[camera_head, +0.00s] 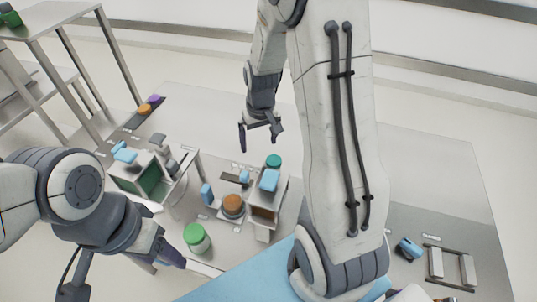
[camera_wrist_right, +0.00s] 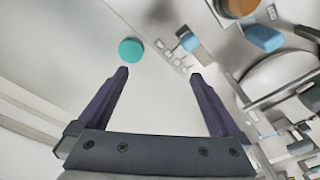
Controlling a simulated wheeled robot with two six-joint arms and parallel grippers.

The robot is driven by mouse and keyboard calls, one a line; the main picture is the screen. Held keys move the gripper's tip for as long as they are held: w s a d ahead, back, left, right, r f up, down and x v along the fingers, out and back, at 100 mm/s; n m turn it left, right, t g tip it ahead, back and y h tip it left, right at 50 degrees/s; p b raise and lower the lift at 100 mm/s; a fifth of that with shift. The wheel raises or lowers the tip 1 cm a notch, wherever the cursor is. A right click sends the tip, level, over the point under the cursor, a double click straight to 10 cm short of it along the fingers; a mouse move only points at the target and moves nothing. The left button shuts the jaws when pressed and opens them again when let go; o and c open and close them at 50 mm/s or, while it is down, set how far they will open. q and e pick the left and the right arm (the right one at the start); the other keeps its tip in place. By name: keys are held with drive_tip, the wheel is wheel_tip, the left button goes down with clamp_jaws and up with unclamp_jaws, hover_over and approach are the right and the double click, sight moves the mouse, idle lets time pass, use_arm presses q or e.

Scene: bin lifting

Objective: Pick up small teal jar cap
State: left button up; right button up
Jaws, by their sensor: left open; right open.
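The small teal jar cap (camera_head: 274,161) lies at the back of the work table, just behind a box-like stand. In the right wrist view the teal cap (camera_wrist_right: 131,50) shows as a flat round disc, beyond the fingertips and nearer the left finger. My right gripper (camera_head: 260,142) is open and empty above the table, up and to the left of the cap in the head view. In the wrist view its two dark fingers (camera_wrist_right: 160,73) are wide apart with nothing between them. My left gripper (camera_head: 128,280) is open at the lower left, far from the cap.
The stand (camera_head: 265,212) carries a blue item (camera_head: 269,180) close to the cap. An orange-brown lid (camera_head: 232,205), a green-lidded jar (camera_head: 196,237) and an open green-lined box (camera_head: 153,181) stand to the left. The table behind the cap looks clear.

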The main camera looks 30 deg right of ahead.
drive_tip(key=m, duration=0.1)
approach(274, 160)
wheel_tip(274, 160, down, 2)
drive_tip(key=shift+f+p, duration=0.2)
drive_tip(key=shift+p, duration=0.25)
drive_tip(key=f, duration=0.1)
drive_tip(key=f+p, duration=0.1)
drive_tip(key=f, duration=0.1)
drive_tip(key=f+p, duration=0.1)
drive_tip(key=f, duration=0.1)
drive_tip(key=shift+w, duration=0.35)
drive_tip(key=shift+f, duration=0.5)
drive_tip(key=c, duration=1.5)
drive_tip(key=shift+w+r, duration=0.1)
